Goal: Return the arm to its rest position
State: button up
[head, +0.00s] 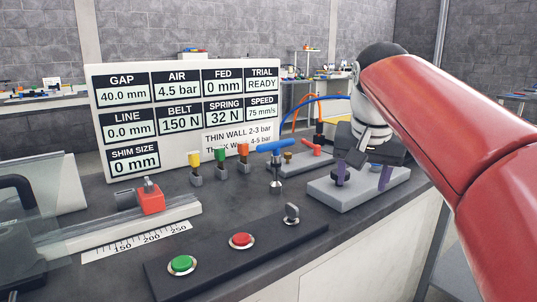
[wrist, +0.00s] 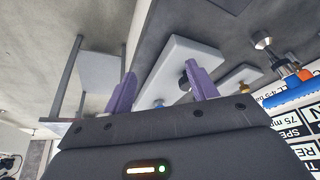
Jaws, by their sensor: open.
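My red and white arm reaches in from the right in the head view. My gripper (head: 361,184) hangs over a light grey plate (head: 330,196) at the right of the dark bench. Its two purple fingers are spread apart with nothing between them. The fingers of my gripper (wrist: 162,88) also show apart in the wrist view, with the pale plate (wrist: 190,52) behind them. Whether the fingertips touch the plate cannot be told. No rest position is marked in view.
A blue-handled lever (head: 276,148) stands left of my gripper. A white display board (head: 190,115) stands behind. A button panel (head: 215,262) with green and red buttons lies in front. A red clamp block (head: 151,200) sits on a rail at left.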

jog(key=s+a+f+n+t+y, duration=0.1)
jog(key=s+f+n, duration=0.2)
jog(key=s+f, duration=1.6)
notch_tip(320, 180, down, 3)
jog(key=shift+s+a+r+n, duration=0.1)
jog(key=shift+s+a+n, duration=0.05)
jog(key=shift+s+n, duration=0.2)
